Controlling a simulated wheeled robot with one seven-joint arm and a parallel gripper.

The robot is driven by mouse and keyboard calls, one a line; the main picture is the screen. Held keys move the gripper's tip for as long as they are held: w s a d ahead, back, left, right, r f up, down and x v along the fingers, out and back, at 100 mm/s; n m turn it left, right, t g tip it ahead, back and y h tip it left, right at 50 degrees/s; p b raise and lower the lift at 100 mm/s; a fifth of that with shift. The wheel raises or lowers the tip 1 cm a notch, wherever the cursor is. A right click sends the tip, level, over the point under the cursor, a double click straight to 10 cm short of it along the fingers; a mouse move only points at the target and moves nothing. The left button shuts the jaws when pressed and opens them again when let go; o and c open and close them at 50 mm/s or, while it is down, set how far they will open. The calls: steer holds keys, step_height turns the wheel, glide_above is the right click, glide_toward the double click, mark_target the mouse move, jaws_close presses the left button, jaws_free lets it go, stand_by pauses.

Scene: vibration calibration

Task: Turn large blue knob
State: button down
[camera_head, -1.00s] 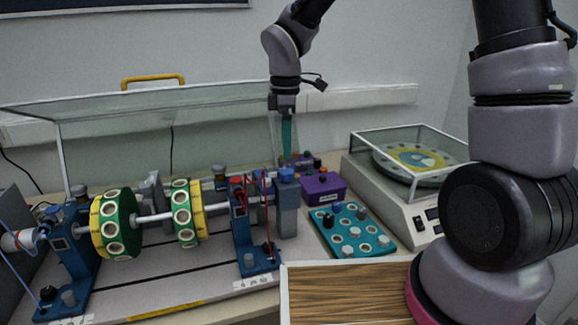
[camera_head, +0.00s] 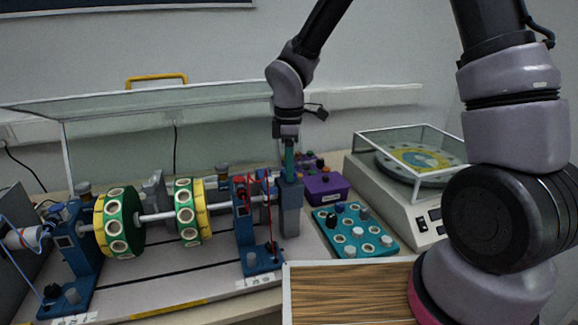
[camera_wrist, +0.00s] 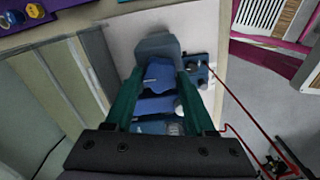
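The large blue knob sits on top of a grey upright post (camera_head: 290,215) at the right end of the rotor rig. In the head view my gripper (camera_head: 289,172) points down with its teal fingers at the knob, which they largely hide. In the wrist view the large blue knob (camera_wrist: 158,78) shows between the two teal fingers (camera_wrist: 160,72), which stand apart on either side of it. I see no clear contact between fingers and knob.
Left of the post are a blue bearing stand (camera_head: 243,230) with red cables and green-yellow discs (camera_head: 120,222) on a shaft. A purple box (camera_head: 325,188), a teal board (camera_head: 355,229) and a scale-like device (camera_head: 400,190) stand to the right. A clear cover (camera_head: 120,130) is behind.

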steer(key=shift+m, duration=0.3)
steer(key=m, duration=1.1)
steer(key=shift+m, duration=0.3)
steer(key=m, duration=1.1)
steer(key=shift+m, duration=0.4)
steer(key=shift+c, duration=1.1)
jaws_free()
